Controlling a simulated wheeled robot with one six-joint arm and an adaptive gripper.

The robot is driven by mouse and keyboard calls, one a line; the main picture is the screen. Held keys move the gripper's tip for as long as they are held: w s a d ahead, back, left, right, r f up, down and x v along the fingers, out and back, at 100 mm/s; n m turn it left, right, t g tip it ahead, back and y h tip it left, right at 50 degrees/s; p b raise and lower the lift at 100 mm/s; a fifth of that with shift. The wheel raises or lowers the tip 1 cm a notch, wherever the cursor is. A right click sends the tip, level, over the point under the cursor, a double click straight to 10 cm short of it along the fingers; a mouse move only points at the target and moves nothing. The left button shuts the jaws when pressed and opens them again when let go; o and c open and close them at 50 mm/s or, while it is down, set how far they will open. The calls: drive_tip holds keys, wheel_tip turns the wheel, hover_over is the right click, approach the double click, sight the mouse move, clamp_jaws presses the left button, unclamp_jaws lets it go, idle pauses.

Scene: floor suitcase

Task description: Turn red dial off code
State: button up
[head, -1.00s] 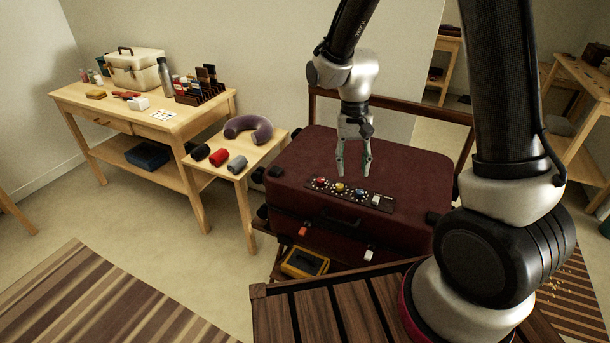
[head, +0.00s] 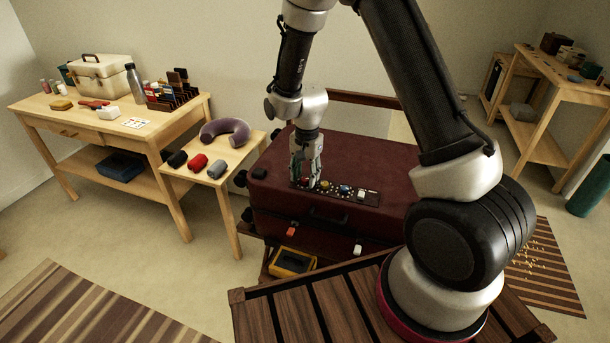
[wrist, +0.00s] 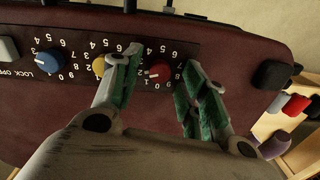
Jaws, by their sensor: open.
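A dark red suitcase (head: 390,160) lies flat with a black dial panel (head: 340,191) on its top near the front edge. In the wrist view the red dial (wrist: 158,71) sits between my gripper's (wrist: 158,80) two green-padded fingers, which are open. A white mark on the dial points left, near the 1. I cannot tell whether either finger touches it. The yellow dial (wrist: 100,66) is partly hidden by the left finger. The blue dial (wrist: 49,62) is clear, farther left. In the head view my gripper (head: 308,184) is down at the panel's left end and hides most of the red dial.
A white latch button (head: 361,194) is at the panel's right end. A small side table (head: 222,172) with a neck pillow (head: 226,131) and rolled cloths stands left of the suitcase. A yellow tray (head: 292,262) is below its front.

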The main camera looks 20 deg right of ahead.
drive_tip(key=shift+f, duration=0.25)
drive_tip(key=shift+c, duration=0.3)
clamp_jaws()
